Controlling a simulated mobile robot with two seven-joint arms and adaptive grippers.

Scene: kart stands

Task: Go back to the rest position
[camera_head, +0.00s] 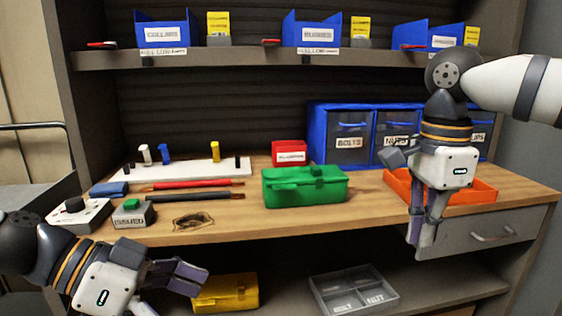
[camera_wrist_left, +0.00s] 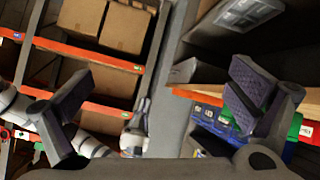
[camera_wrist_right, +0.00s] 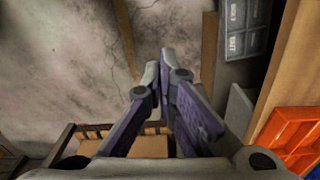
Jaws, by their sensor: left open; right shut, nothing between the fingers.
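My right gripper (camera_head: 425,235) points down in front of the workbench edge, near the orange tray (camera_head: 468,192). Its fingers are shut with nothing between them, as the right wrist view (camera_wrist_right: 165,75) also shows. My left gripper (camera_head: 178,280) is at the lower left of the head view, in front of the bench and below the tabletop. Its fingers stand wide apart in the left wrist view (camera_wrist_left: 155,105), with nothing between them. Neither gripper visibly touches anything.
The wooden tabletop (camera_head: 370,212) holds a green toolbox (camera_head: 305,187), a red box (camera_head: 289,153), blue drawers (camera_head: 348,140) and a control box (camera_head: 80,214). Below are a yellow case (camera_head: 226,291) and a grey divided tray (camera_head: 354,288). A drawer (camera_head: 490,235) sits under the right side.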

